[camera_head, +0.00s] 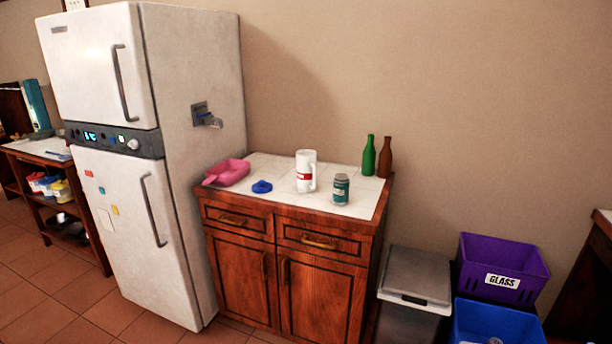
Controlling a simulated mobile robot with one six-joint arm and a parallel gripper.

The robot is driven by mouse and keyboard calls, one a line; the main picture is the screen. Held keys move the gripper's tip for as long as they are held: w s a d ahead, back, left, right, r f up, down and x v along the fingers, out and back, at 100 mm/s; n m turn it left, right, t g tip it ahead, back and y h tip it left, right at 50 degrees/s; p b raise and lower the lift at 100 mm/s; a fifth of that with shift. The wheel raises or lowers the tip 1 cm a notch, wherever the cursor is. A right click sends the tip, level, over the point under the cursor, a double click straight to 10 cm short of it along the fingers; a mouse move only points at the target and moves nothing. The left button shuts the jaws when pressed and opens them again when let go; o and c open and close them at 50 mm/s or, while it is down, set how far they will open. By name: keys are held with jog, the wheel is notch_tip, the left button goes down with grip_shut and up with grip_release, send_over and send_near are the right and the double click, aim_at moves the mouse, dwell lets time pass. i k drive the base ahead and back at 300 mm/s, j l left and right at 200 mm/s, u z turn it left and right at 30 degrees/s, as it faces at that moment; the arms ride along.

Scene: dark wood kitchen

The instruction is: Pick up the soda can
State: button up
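A small can (341,189) with a green and grey body stands upright near the front right of the white tiled counter (270,205). It looks like the soda can, though its label is too small to read. My gripper is not in view, and nothing touches the can.
On the counter are a pink scoop-like item (228,172), a blue lid-like item (262,187), a green bottle (369,155) and a brown bottle (385,158). A fridge (175,190) stands left. A grey bin (416,278), purple crate (500,268) and blue crate (497,322) stand right.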

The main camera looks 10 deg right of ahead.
aim_at(342, 185)
jog(key=i+u, duration=0.1)
jog(key=i, duration=0.65)
jog(key=i+l, duration=0.2)
jog(key=i, duration=0.55)
jog(key=j+u, duration=0.05)
